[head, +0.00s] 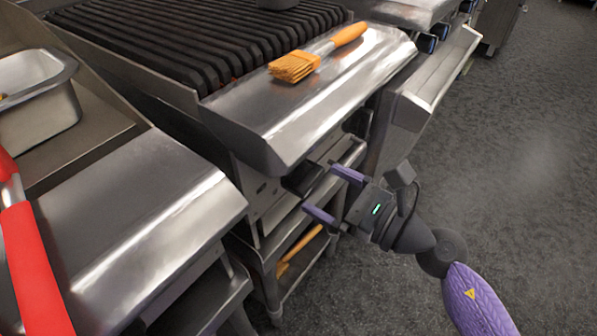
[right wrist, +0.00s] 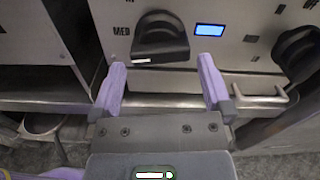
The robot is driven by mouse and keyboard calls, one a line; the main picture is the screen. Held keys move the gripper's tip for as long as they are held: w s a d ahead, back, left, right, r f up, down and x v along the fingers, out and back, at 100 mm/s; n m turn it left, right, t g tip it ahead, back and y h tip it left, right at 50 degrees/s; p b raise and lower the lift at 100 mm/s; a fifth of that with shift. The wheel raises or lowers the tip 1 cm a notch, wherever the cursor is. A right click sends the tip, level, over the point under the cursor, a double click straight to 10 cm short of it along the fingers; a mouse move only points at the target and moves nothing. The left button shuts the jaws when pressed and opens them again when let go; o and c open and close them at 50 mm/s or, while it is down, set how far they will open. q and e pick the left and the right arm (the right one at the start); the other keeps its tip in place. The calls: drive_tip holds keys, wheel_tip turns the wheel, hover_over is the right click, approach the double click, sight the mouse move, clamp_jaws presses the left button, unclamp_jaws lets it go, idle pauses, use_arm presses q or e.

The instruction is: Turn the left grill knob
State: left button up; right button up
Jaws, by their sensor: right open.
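The grill's left knob (right wrist: 160,38) is a black knob on the steel front panel, next to a "MED" mark in the right wrist view. In the head view a dark knob (head: 302,178) shows below the grill's front ledge, partly hidden by it. My right gripper (head: 333,194) is open, with its purple fingers pointing at the panel. In the right wrist view the fingers of my right gripper (right wrist: 162,72) are spread to either side below the knob, with nothing between them. A second black knob (right wrist: 299,50) is at the right. My left gripper is not in view.
An orange brush (head: 318,55) lies on the grill's steel ledge (head: 290,115). A blue display (right wrist: 210,30) sits between the knobs. A steel rail (right wrist: 262,98) runs below the panel. At the left are a steel pan (head: 38,105) and a red handle (head: 33,270). Open floor lies at right.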

sight(315, 184)
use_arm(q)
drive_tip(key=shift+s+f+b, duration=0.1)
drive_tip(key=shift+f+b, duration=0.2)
use_arm(e)
drive_tip(key=shift+x, duration=2.35)
drive_tip(key=c, duration=1)
drive_tip(key=shift+o, duration=0.2)
drive_tip(key=shift+r+m+p, duration=0.2)
drive_tip(key=shift+m+p, duration=1.35)
drive_tip(key=shift+m, duration=0.45)
drive_tip(key=m+p, duration=0.3)
drive_tip(key=m, duration=0.2)
drive_tip(key=m+p, duration=0.2)
drive_tip(key=m, duration=0.4)
drive_tip(key=shift+f+p, duration=0.1)
drive_tip(key=shift+p, duration=0.2)
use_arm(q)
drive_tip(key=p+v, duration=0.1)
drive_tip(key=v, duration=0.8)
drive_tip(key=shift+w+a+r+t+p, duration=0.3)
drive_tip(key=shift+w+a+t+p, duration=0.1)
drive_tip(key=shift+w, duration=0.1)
use_arm(e)
drive_tip(key=shift+f+m, duration=0.1)
drive_tip(key=shift+m, duration=2.4)
